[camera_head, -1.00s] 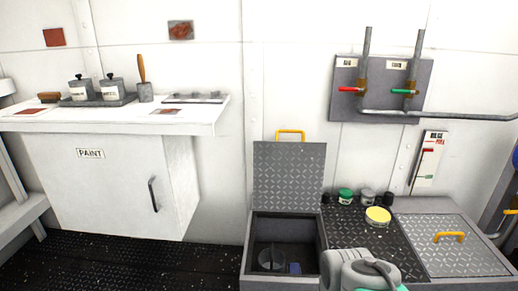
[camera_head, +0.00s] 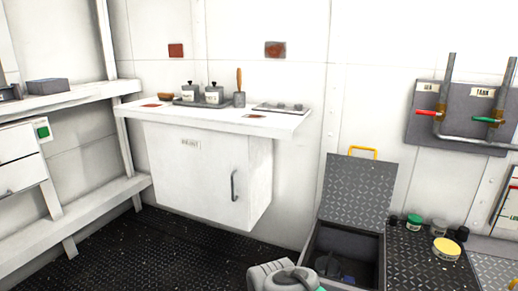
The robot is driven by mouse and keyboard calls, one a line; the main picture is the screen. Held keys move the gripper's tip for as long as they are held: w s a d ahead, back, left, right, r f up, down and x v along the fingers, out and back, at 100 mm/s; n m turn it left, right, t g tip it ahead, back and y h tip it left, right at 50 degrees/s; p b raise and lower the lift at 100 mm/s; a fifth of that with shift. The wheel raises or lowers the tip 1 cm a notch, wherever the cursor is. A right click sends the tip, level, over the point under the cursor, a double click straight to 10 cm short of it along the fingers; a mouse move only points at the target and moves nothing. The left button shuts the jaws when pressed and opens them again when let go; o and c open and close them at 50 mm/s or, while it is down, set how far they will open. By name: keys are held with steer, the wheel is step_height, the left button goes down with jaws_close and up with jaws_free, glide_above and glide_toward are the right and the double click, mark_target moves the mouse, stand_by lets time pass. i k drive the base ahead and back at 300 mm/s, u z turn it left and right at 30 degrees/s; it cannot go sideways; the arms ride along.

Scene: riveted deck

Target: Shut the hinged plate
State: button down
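The hinged plate (camera_head: 357,191) is a grey diamond-tread lid with a yellow handle (camera_head: 362,152) on its top edge. It stands open, tilted up against the white wall at the back of a grey locker box (camera_head: 312,241). The open compartment below it holds dark items, partly hidden. A grey rounded part of my arm (camera_head: 283,276) shows at the bottom, in front of the box. My gripper's fingers are not in view.
Jars (camera_head: 414,222) and a yellow-lidded tin (camera_head: 446,249) stand on the deck right of the open lid. A white paint cabinet (camera_head: 205,165) hangs to the left. Valve pipes (camera_head: 452,85) are on the wall at right. The dark floor (camera_head: 185,240) below the cabinet is clear.

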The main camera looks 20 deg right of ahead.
mark_target(357, 192)
steer(key=u, duration=0.4)
steer(key=i, duration=1.1)
steer(key=z, duration=1.85)
steer(key=i, duration=0.5)
